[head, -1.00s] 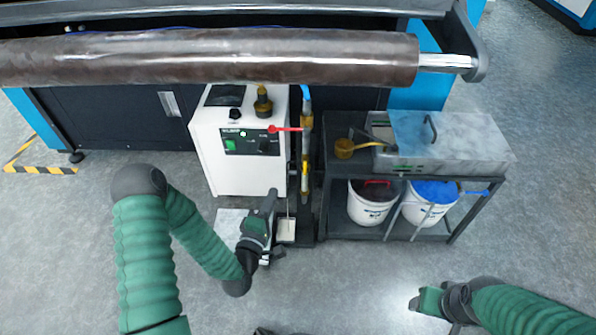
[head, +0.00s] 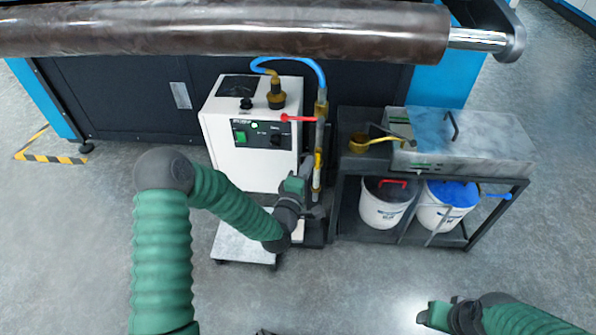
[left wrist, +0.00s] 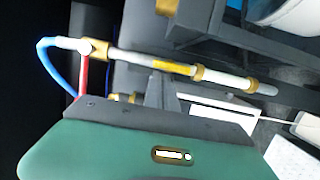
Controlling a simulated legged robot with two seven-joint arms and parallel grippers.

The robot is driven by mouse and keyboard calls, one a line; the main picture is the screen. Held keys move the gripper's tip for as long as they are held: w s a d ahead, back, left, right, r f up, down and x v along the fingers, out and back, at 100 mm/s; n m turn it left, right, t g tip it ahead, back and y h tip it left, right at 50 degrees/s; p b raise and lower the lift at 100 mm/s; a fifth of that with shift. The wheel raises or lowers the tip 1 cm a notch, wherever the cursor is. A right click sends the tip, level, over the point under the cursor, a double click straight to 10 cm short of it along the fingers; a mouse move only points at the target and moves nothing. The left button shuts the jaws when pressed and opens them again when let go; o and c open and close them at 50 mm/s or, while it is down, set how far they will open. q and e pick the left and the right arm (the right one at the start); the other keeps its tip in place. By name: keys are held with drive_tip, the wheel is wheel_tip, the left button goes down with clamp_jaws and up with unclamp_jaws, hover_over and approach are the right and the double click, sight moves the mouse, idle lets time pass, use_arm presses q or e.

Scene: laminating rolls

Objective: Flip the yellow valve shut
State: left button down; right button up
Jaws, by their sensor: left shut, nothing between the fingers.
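The yellow valve handle (head: 318,164) is on the lower part of the upright pipe, right of the white machine. It lies roughly along the pipe. The left wrist view also shows the yellow handle (left wrist: 172,67) lengthwise on the pipe, between brass fittings. My left gripper (head: 307,169) is shut and empty, just left of the handle. In the left wrist view its fingertips (left wrist: 160,82) are close below the handle; I cannot tell whether they touch. My right gripper (head: 424,314) is low at the right, far from the valve; its jaws are too small to read.
A red lever (head: 298,118) sticks out left from the pipe's upper part. The white machine (head: 250,160) stands left of the pipe. A dark cart (head: 345,218) with two buckets stands close on the right. A large dark roll (head: 220,32) spans the back.

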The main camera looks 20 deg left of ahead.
idle(0.4)
use_arm(q)
drive_tip(key=shift+d+r+m+p, duration=0.1)
drive_tip(key=shift+r+m+p, duration=0.05)
drive_tip(key=shift+m+p, duration=0.35)
drive_tip(key=shift+r+p, duration=0.1)
drive_tip(key=shift+p, duration=0.45)
